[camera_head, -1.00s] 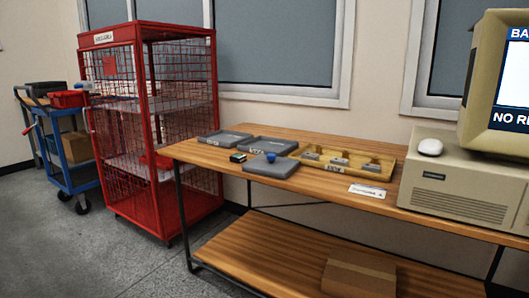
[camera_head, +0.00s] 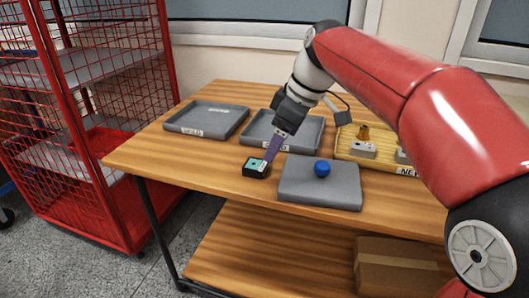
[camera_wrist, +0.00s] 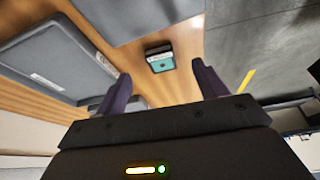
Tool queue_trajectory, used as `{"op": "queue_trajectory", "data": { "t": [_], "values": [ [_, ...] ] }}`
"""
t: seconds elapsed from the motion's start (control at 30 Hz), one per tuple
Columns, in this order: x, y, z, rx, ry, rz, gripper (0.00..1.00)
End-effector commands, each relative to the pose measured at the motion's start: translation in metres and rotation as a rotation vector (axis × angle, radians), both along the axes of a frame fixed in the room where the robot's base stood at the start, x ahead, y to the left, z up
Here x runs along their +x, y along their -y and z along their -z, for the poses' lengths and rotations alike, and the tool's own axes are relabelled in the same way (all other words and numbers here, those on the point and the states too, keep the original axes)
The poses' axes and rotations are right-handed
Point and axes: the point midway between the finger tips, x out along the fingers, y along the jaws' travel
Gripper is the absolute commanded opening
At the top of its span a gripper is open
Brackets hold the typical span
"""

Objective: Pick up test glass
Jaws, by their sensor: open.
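A small black square case with a teal top (camera_head: 254,168), which looks like the test glass, lies on the wooden table (camera_head: 150,158) left of a grey slab. My gripper (camera_head: 267,165) points down at its right side in the head view; whether they touch cannot be told there. In the wrist view the case (camera_wrist: 159,62) lies ahead of the gap between my two purple fingers, apart from both. My gripper (camera_wrist: 160,74) is open, with nothing between the fingers.
The grey slab (camera_head: 318,190) with a blue knob (camera_head: 322,168) is close right of the case. Two grey trays (camera_head: 208,119) (camera_head: 312,136) and a yellow tray with fixtures (camera_head: 378,163) lie behind. A red cage (camera_head: 150,200) stands left.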

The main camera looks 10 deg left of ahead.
Motion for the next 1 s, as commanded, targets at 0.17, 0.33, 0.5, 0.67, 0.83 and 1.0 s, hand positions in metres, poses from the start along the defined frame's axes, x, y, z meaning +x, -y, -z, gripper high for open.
{"op": "queue_trajectory", "data": {
  "t": [0.17, 0.33, 0.5, 0.67, 0.83, 1.0],
  "values": [
    [0.005, -0.014, 0.006, 0.015, -0.002, -0.064, 0.71],
    [0.005, -0.022, 0.024, 0.014, -0.002, -0.064, 0.71],
    [0.001, -0.034, 0.044, 0.014, -0.003, -0.063, 0.71],
    [0.001, -0.042, 0.063, 0.014, -0.001, -0.06, 0.71],
    [0.002, -0.044, 0.068, 0.015, 0.001, -0.058, 0.71],
    [0.002, -0.044, 0.068, 0.015, 0.001, -0.058, 0.67]
  ]
}}
